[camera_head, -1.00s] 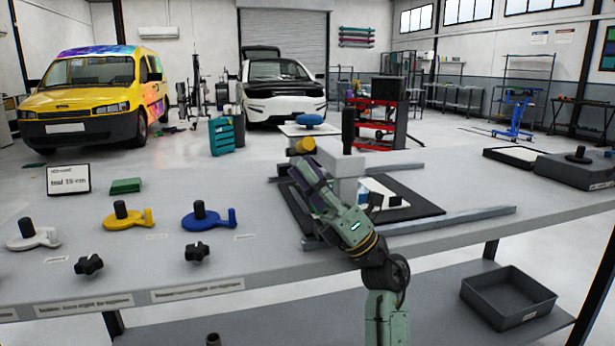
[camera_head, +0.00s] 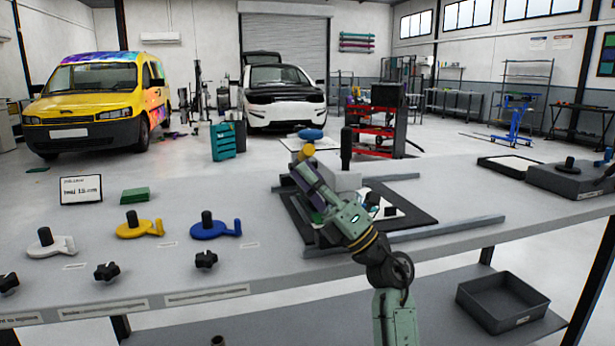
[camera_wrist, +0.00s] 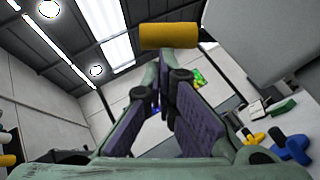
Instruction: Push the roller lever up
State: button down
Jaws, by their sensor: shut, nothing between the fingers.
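The yellow roller (camera_head: 306,150) of the lever shows at the left of a grey-white block (camera_head: 341,179) on the workbench. In the wrist view the roller (camera_wrist: 182,36) lies crosswise just beyond and above my fingertips. My gripper (camera_head: 300,168) points up toward the roller from below; it also shows in the wrist view (camera_wrist: 166,68). Its fingers are shut with nothing between them. I cannot tell whether the fingertips touch the roller. The lever's arm and pivot are hidden. A black upright post (camera_head: 346,146) stands on the block.
The block stands on a black mat (camera_head: 415,215) between metal rails (camera_head: 440,229). White, yellow (camera_head: 137,229) and blue (camera_head: 212,229) cranks, black knobs, a sign and a green block (camera_head: 135,195) sit at the left. A dark box (camera_head: 575,178) stands at the right.

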aim_at(307, 146)
jog(key=r+m+t+h+p, duration=0.1)
jog(key=r+m+h+p, duration=0.1)
jog(key=p, duration=0.1)
jog(key=w+r+m+t+h+p, duration=0.1)
jog(key=r+m+t+h+p, duration=0.1)
jog(key=r+m+p, duration=0.1)
jog(key=shift+r, duration=0.15)
jog(key=shift+w+a+r+p, duration=0.2)
jog(key=shift+w+p, duration=0.15)
jog(key=shift+p, duration=0.15)
jog(key=shift+w+a+r, duration=0.2)
jog(key=shift+w+r, duration=0.45)
jog(key=shift+w, duration=0.05)
jog(key=shift+w+a+r, duration=0.2)
jog(key=shift+w+r, duration=0.45)
jog(key=shift+s+f, duration=0.1)
